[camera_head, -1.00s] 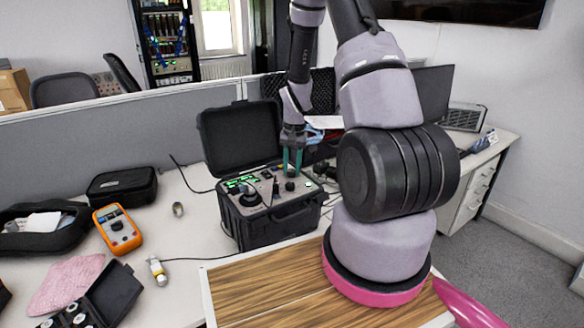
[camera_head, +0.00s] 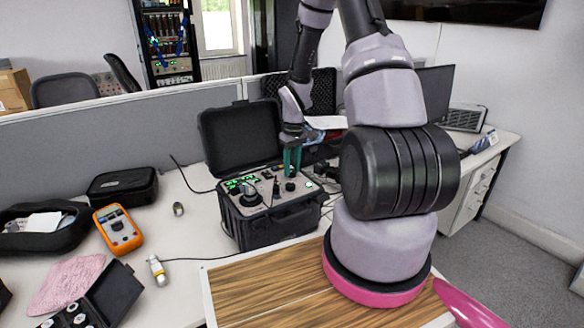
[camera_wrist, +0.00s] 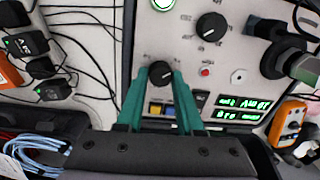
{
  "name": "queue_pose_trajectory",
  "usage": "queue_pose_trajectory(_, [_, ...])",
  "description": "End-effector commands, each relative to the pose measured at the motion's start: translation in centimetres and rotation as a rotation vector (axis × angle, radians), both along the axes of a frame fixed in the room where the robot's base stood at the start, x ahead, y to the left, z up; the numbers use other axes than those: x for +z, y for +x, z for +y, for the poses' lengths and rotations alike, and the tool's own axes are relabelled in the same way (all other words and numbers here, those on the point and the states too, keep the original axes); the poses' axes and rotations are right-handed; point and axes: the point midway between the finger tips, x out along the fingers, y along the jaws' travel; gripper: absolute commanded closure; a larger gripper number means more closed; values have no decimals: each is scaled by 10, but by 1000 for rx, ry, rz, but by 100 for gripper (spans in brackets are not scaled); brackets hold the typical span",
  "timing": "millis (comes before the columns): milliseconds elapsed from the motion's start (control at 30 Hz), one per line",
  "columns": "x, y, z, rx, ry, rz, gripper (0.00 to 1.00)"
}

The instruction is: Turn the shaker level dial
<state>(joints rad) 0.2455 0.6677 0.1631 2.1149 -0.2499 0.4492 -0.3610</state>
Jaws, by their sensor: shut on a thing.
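The shaker unit (camera_head: 262,228) is a black open case on the desk, with a light panel of knobs and green displays. In the wrist view a black dial (camera_wrist: 161,73) with scale marks around it sits between the tips of my gripper (camera_wrist: 160,80). The teal fingers are closed on its sides. In the head view my gripper (camera_head: 291,172) points down at the right rear of the panel, and the dial it holds is mostly hidden there. A second black dial (camera_wrist: 211,26) shows further along the panel, apart from the fingers.
Green displays (camera_wrist: 241,108), a red button (camera_wrist: 205,71) and a cylindrical sensor (camera_wrist: 305,66) are close by on the panel. The raised lid (camera_head: 240,135) stands behind. An orange multimeter (camera_head: 118,230) and a black pouch (camera_head: 122,186) lie left. Cables cross the desk.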

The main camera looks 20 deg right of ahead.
Motion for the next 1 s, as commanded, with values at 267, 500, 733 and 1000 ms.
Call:
queue_pose_trajectory(267, [1,1,0,76,0,-2,100])
queue_pose_trajectory(500, [1,1,0,89,-1,-2,100])
queue_pose_trajectory(733, [1,1,0,88,0,-3,100])
queue_pose_trajectory(1000, [0,0,0,87,0,-1,34])
